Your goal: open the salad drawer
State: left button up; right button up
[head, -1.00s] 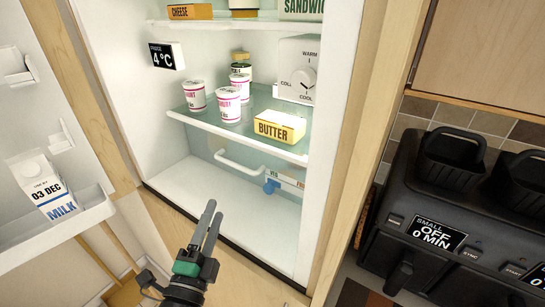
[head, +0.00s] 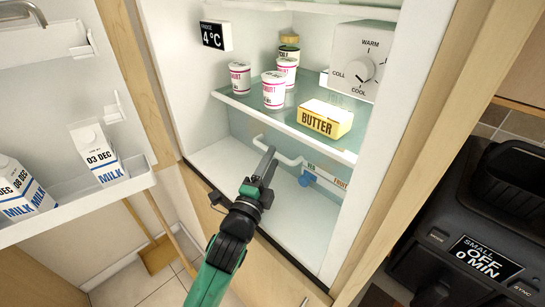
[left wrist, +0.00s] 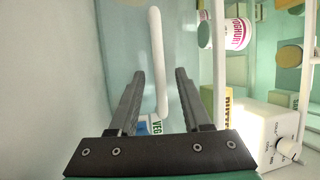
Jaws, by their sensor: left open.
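The salad drawer (head: 247,127) is a clear front below the fridge's glass shelf. Its white bar handle (head: 279,150) also shows in the left wrist view (left wrist: 156,50), lying lengthwise between the fingers in the picture. A blue slider (head: 307,179) sits on the VEG/FRUIT strip (head: 330,179) at the handle's right. I cannot tell whether the fingers touch the bar. The drawer appears shut. My right gripper is out of view.
Above the drawer, the glass shelf (head: 290,125) holds yoghurt cups (head: 274,90) and butter (head: 325,118). The fridge door (head: 75,205) stands open at the left with milk cartons (head: 100,155). The fridge floor below is clear. A black appliance (head: 480,215) stands at the right.

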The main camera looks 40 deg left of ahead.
pick_arm(q)
jog(key=shift+w+a+r, duration=0.1)
jog(key=shift+w+a, duration=0.15)
jog(key=shift+w, duration=0.35)
grip_shut()
dwell(1.0)
